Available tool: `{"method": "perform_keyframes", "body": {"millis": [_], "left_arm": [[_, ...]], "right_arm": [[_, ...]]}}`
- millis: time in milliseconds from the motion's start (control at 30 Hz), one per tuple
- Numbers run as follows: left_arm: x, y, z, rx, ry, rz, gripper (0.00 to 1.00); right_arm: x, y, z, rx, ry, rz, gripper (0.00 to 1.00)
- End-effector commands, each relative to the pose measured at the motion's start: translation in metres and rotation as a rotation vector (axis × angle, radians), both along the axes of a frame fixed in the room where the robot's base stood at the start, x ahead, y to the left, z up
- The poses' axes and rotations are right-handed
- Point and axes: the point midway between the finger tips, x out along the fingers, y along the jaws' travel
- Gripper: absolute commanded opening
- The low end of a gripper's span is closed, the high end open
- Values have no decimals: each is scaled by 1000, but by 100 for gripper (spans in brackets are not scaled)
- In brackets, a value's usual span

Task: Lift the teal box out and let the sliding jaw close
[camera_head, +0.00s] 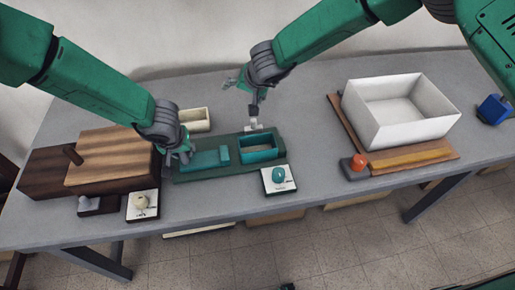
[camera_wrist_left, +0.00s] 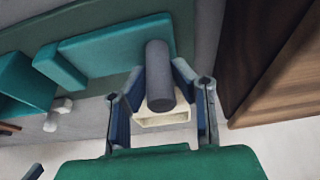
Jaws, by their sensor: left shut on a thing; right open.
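The open-topped teal box (camera_head: 258,157) sits on the right part of a dark green base (camera_head: 190,177). The sliding jaw (camera_head: 205,160) is a flat teal plate with a raised end block (camera_wrist_left: 58,67) facing the box. A narrow strip of base shows between block and box in the head view. My left gripper (camera_head: 183,157) is at the jaw's left end. In the left wrist view it is shut on the jaw's dark grey round handle (camera_wrist_left: 160,78). My right gripper (camera_head: 245,86) is open and empty, above and behind the box.
A pale clip-like piece (camera_head: 252,125) stands behind the box. A cream tray (camera_head: 195,120) is behind the jaw. A teal knob on a white plate (camera_head: 279,180) is in front. Wooden blocks (camera_head: 100,160) lie left; a white bin (camera_head: 400,108) stands right.

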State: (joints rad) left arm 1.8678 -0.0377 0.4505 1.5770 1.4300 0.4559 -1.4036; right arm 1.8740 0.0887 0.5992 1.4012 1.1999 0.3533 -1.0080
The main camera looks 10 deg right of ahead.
Motion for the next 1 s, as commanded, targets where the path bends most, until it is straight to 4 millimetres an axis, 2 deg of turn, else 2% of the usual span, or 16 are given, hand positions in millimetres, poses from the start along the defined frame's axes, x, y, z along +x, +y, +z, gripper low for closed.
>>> {"method": "perform_keyframes", "body": {"millis": [100,200,400,600,900,1000], "left_arm": [[3,3,2,5,-6,4,0],[3,3,2,5,-7,4,0],[3,3,2,5,-7,4,0],[3,3,2,4,-7,4,0],[3,3,2,4,-7,4,0],[3,3,2,4,-7,4,0]], "right_arm": [[-15,-17,-7,94,159,-382,83],[-39,-26,-12,144,309,-663,83],[-89,-27,-13,169,562,-1034,83],[-112,-23,-16,157,668,-1162,83],[-114,-22,-65,156,672,-1168,83],[-113,-22,-75,158,672,-1165,83]]}}
